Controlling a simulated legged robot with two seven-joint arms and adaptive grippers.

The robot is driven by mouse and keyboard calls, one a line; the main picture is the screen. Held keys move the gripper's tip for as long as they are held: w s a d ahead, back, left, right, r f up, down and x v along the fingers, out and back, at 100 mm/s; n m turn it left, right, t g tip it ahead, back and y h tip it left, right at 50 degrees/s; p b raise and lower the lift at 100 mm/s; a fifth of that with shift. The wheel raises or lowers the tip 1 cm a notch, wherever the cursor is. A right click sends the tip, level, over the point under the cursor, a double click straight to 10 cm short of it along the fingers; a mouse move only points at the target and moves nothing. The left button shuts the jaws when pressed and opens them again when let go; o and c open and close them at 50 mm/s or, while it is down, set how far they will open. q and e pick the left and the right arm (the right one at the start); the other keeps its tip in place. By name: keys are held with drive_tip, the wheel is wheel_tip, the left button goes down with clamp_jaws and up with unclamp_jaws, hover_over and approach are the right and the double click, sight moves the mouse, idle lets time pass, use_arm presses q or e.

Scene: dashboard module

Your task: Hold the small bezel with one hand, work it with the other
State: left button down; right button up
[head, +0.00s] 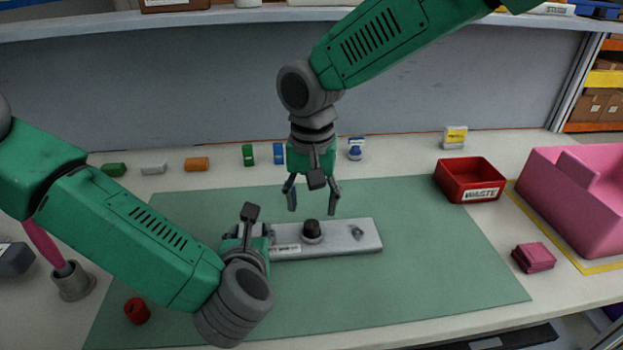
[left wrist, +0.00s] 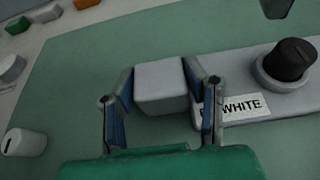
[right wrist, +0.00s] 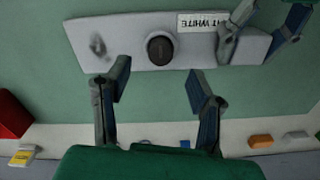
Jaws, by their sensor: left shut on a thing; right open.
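The small bezel (head: 350,238) is a flat light-grey bar on the green mat, with a black knob (head: 312,231) standing up near its middle. A label ending in "WHITE" (left wrist: 243,106) is left of the knob. My left gripper (head: 243,238) is shut on the bezel's left end; in the left wrist view its fingers flank the grey end block (left wrist: 160,88). My right gripper (head: 313,206) is open and empty, pointing down above the knob, apart from it. The right wrist view shows the knob (right wrist: 160,48) beyond its open fingers.
A white knob (left wrist: 22,142) and a red knob (head: 137,310) are left of the bezel. Several small coloured parts line the back. A red waste bin (head: 470,180), pink block (head: 534,257) and pink bin (head: 575,200) are at right. The mat's right part (head: 450,260) is clear.

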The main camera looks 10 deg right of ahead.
sight(312, 223)
use_arm(q)
drive_tip(key=shift+f, duration=0.1)
use_arm(e)
drive_tip(key=shift+f, duration=2.7)
clamp_jaws()
drive_tip(key=shift+r, duration=3.05)
use_arm(q)
drive_tip(key=c, duration=0.8)
unclamp_jaws()
drive_tip(key=shift+c, duration=0.2)
